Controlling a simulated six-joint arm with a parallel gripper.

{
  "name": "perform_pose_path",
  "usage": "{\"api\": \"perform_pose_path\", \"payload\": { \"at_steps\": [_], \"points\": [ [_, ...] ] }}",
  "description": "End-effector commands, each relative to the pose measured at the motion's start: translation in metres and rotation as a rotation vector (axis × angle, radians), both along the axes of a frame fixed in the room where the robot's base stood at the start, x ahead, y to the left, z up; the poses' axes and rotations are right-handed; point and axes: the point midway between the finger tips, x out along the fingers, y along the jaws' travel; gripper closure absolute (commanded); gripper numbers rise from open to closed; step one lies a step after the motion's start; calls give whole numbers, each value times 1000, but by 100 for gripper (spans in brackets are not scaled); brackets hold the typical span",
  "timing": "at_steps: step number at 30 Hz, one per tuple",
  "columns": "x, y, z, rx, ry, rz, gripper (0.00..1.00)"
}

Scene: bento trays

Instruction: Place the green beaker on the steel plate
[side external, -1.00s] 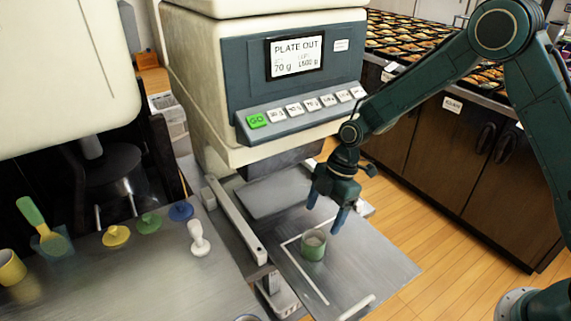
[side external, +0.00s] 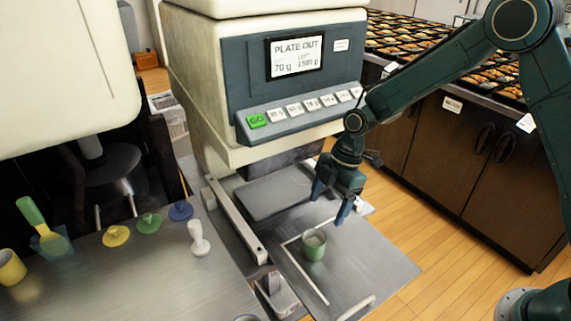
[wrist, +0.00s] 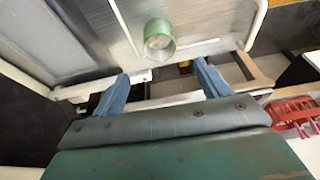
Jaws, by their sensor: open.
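The green beaker (side external: 314,246) stands upright on the metal shelf (side external: 375,262) in front of the machine, beside a white line marking. It holds something pale. In the wrist view the beaker (wrist: 159,40) lies beyond the fingertips, between their lines. A flat grey steel plate (side external: 272,194) sits under the machine's outlet, behind the shelf. My gripper (side external: 331,203) is open and empty, above and behind the beaker and apart from it. Its two blue fingers also show in the wrist view (wrist: 162,76).
The machine (side external: 295,85) with its screen and buttons overhangs the plate. A steel counter (side external: 130,275) at left holds a white tamper-like piece (side external: 199,238), coloured knobs and a yellow cup (side external: 12,267). Cabinets (side external: 450,150) with food trays on top stand behind right.

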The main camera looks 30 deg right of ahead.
Motion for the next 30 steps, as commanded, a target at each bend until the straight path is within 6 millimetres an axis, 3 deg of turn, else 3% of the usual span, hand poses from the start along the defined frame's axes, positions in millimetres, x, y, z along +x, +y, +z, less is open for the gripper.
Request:
{"api": "perform_pose_path", "payload": {
  "at_steps": [5,14,21,30],
  "points": [
    [-6,-7,25,-14,-11,-70,25],
    [-34,-29,95,-46,-36,-312,25],
    [-70,-47,145,-55,-61,-536,25],
    [-124,-69,193,-38,-94,-823,25]
  ]
}}
